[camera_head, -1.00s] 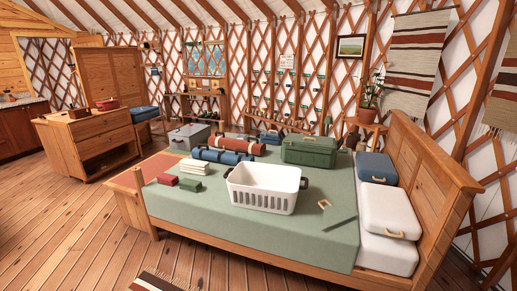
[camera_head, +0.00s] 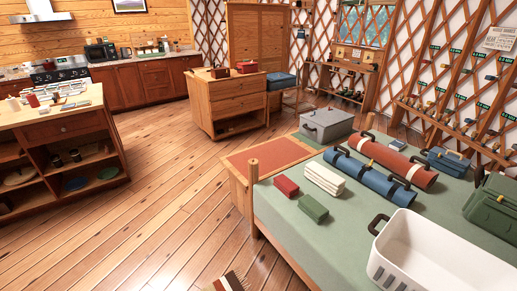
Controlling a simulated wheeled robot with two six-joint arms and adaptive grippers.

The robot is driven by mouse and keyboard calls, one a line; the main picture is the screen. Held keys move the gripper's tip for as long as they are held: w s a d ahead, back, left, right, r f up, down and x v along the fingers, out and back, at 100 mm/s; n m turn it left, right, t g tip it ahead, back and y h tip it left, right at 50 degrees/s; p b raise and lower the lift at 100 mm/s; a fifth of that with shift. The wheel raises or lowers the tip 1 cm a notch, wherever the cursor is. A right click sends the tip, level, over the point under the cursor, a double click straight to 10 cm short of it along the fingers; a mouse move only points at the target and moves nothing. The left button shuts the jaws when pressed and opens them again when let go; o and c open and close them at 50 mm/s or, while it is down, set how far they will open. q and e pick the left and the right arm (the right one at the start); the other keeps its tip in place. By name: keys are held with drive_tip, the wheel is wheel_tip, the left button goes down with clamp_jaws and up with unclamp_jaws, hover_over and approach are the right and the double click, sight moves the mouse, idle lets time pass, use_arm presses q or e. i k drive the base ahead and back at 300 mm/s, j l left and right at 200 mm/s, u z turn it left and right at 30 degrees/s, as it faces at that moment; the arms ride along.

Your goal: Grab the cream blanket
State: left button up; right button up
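A folded cream blanket (camera_head: 324,179), small and stacked in layers, lies on the green bed cover (camera_head: 345,240) near the foot end of the bed. A small red folded item (camera_head: 285,187) is to its left and a small green folded item (camera_head: 313,208) is in front of it. A blue roll with dark straps (camera_head: 367,178) lies to its right. Neither of my grippers is in view.
A white basket (camera_head: 440,258) with dark handles stands on the bed at the lower right. A red-brown roll (camera_head: 395,162) and a grey box (camera_head: 326,125) are farther back. Open wooden floor (camera_head: 170,200) lies left of the bed, with a shelf counter (camera_head: 62,130) beyond.

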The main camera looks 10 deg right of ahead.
sight(329, 181)
drive_tip(key=i+j+u, duration=0.1)
drive_tip(key=i+u, duration=0.15)
drive_tip(key=i, duration=0.4)
drive_tip(key=i+u, duration=0.25)
drive_tip(key=i, duration=0.35)
drive_tip(key=i+z, duration=0.25)
drive_tip(key=z, duration=0.15)
drive_tip(key=i+j+z, duration=0.1)
drive_tip(key=i+z, duration=0.3)
drive_tip(key=i+j+z, duration=0.15)
drive_tip(key=z, duration=0.3)
drive_tip(key=i+j+z, duration=0.2)
drive_tip(key=z, duration=0.2)
